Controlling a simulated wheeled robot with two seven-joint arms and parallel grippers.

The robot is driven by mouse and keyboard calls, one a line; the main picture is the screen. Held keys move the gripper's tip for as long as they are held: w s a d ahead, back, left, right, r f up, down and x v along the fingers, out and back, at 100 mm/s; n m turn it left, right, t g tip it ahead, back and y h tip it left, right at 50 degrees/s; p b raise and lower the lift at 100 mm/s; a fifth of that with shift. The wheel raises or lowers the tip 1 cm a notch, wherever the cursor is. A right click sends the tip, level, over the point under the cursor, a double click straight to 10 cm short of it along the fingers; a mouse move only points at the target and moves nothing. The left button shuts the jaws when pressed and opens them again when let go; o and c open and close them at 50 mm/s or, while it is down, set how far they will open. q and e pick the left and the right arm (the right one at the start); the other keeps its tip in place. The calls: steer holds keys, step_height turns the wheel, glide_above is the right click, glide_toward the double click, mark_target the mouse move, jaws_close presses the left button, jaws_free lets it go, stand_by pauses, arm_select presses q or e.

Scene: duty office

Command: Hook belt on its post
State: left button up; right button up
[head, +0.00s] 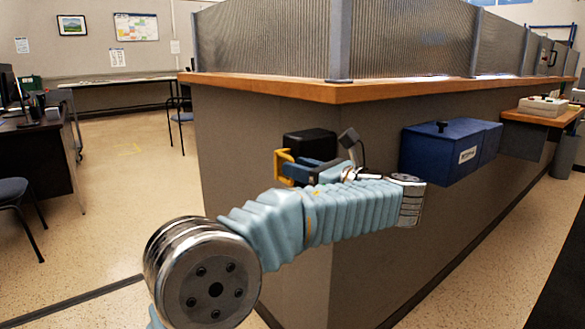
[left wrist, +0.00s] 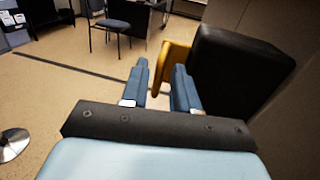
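A black box (head: 309,146) is fixed to the grey counter wall near its corner; it also fills the right of the left wrist view (left wrist: 238,75). A yellow end piece (head: 281,164), which may be the belt's clip, sticks out beside the box. In the left wrist view this yellow piece (left wrist: 172,62) shows at the fingertips, partly behind the right-hand finger. My left gripper (head: 288,169) is at the yellow piece, its blue fingers (left wrist: 157,78) apart. I see no firm hold. No stretched belt shows. A round metal base (left wrist: 12,145), possibly the post's, is cut off at the left edge.
A blue box (head: 436,153) hangs on the counter wall to the right of my gripper. The wooden counter ledge (head: 270,85) runs above. A dark desk (head: 35,155) and chairs stand at the left. The floor (head: 130,185) between desk and counter is open.

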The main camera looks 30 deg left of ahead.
arm_select(q)
steer(key=shift+w+a, duration=0.2)
steer(key=shift+a, duration=1.05)
jaws_close()
